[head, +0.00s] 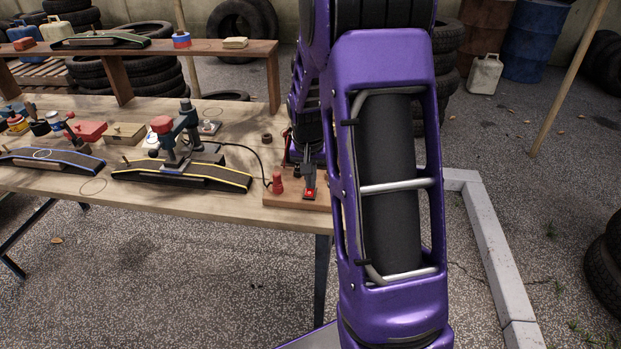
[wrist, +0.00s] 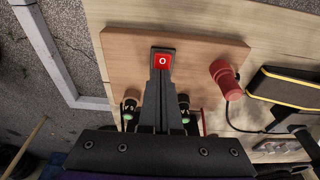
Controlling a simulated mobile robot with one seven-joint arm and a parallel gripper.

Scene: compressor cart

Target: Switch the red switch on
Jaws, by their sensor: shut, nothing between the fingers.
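The red switch (head: 310,195) sits in a dark housing on a wooden board at the right end of the workbench. In the wrist view its red face (wrist: 162,61) shows a white O mark. My gripper (head: 309,186) points down at the switch, its fingers shut together with nothing between them. In the wrist view the fingertips (wrist: 161,75) lie right at the near edge of the red face and cover part of the housing. I cannot tell whether they touch the switch.
The wooden board (wrist: 215,50) also carries a red knob-like piece (wrist: 223,75) with a black cable, right of the switch in the wrist view. A black sanded ramp with yellow edging (head: 215,177) lies further left on the workbench (head: 200,205). Tyres stand behind.

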